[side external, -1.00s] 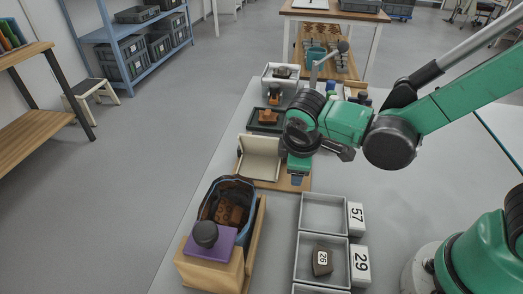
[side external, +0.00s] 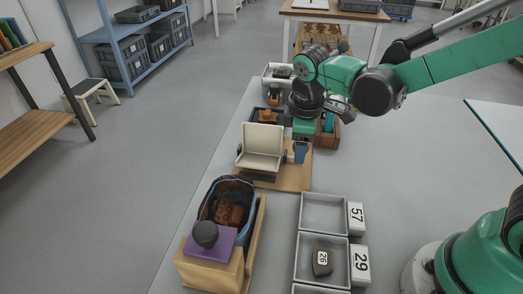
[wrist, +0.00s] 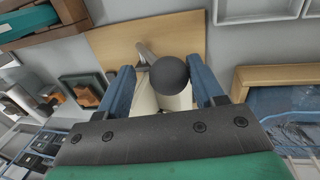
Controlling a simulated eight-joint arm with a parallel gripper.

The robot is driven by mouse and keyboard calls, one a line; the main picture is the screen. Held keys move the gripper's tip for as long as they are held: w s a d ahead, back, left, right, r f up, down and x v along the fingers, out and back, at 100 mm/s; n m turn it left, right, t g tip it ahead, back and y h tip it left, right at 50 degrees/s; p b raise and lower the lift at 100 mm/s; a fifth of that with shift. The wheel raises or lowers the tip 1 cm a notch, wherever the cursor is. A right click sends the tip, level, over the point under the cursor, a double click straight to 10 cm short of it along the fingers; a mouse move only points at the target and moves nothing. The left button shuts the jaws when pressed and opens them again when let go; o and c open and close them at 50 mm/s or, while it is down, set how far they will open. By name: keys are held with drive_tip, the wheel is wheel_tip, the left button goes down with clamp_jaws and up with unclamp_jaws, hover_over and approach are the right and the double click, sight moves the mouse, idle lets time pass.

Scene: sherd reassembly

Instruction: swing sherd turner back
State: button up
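The sherd turner stands on a wooden base board (side external: 268,177). In the side view, its cream panel (side external: 263,139) is tilted up at the back, above a lower cream part. My gripper (side external: 300,152) is at the right side of the turner, with its blue fingertips low over the board. In the wrist view, a dark round knob (wrist: 169,74) lies between the two blue fingers of my gripper (wrist: 165,88), with a visible gap on its left side. A grey lever (wrist: 145,53) and part of a cream surface show beside and below the knob. The knob is hidden in the side view.
In front stands a blue-lined bin (side external: 229,190) with brown sherds, beside a purple block (side external: 208,243) with a dark knob. Grey trays (side external: 323,213) are at the right, one holding a sherd labelled 26 (side external: 322,260). More trays stand behind the turner.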

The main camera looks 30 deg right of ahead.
drive_tip(key=shift+w+d+r+g+y, duration=0.25)
drive_tip(key=shift+w+d, duration=0.25)
drive_tip(key=shift+w+d+r+g+y, duration=0.25)
drive_tip(key=shift+w+d, duration=0.2)
drive_tip(key=shift+d, duration=0.05)
drive_tip(key=shift+w+d+g+y, duration=0.3)
drive_tip(key=shift+w+d, duration=0.3)
drive_tip(key=shift+w+d+f+g+y, duration=0.15)
drive_tip(key=shift+w+d+g+y, duration=0.35)
drive_tip(key=shift+w+d, duration=0.45)
drive_tip(key=shift+w+d+f+g+y, duration=0.5)
drive_tip(key=shift+w+d+f, duration=0.1)
drive_tip(key=shift+w+d, duration=0.3)
drive_tip(key=shift+w+d+f+g+y, duration=0.3)
drive_tip(key=shift+w+d+f, duration=0.15)
drive_tip(key=shift+f, duration=0.15)
drive_tip(key=shift+w+d+f+g+y, duration=0.3)
drive_tip(key=shift+w+d+f, duration=0.15)
drive_tip(key=shift+f, duration=0.15)
drive_tip(key=shift+v, duration=2.65)
drive_tip(key=shift+r, duration=0.1)
